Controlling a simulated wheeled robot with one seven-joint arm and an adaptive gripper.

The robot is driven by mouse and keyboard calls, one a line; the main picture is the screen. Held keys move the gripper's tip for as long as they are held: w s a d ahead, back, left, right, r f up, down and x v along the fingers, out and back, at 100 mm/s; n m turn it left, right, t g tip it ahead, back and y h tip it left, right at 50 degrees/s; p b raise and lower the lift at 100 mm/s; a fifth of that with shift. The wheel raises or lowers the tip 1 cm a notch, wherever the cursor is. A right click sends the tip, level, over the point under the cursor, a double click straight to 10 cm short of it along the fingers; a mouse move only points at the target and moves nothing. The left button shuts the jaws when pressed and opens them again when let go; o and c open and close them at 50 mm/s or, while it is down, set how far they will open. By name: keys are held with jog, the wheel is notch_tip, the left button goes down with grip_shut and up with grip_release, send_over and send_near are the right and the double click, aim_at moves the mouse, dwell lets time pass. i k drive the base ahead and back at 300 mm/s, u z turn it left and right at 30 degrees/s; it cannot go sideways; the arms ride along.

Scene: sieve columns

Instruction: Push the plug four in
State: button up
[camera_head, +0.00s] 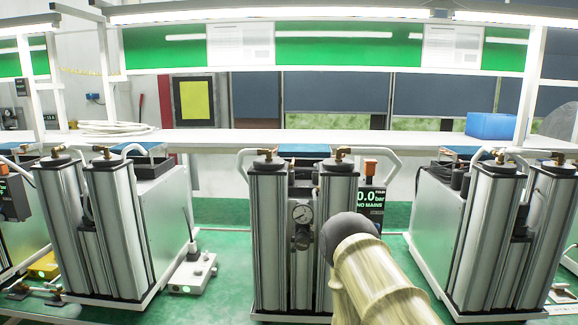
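I cannot pick out plug four or any numbered label. The middle sieve column unit (268,235) has two silver cylinders with brass fittings (341,155) on top and a round gauge (302,213) between them. A black display (370,203) beside it reads "0.0 bar" and "NO MAINS", with an orange part (370,166) above. My beige arm (375,275) with a dark grey rounded end rises in front of this unit's right side and hides part of it. My gripper's fingers do not show.
Similar column units stand at left (112,230) and right (495,235). A white floor box (193,272) with a green light sits right of the left unit. A white bench (230,137) behind holds a coiled hose (115,128) and a blue box (491,126). Green floor shows between units.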

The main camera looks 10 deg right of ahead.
aim_at(370, 166)
jog(key=z, duration=0.9)
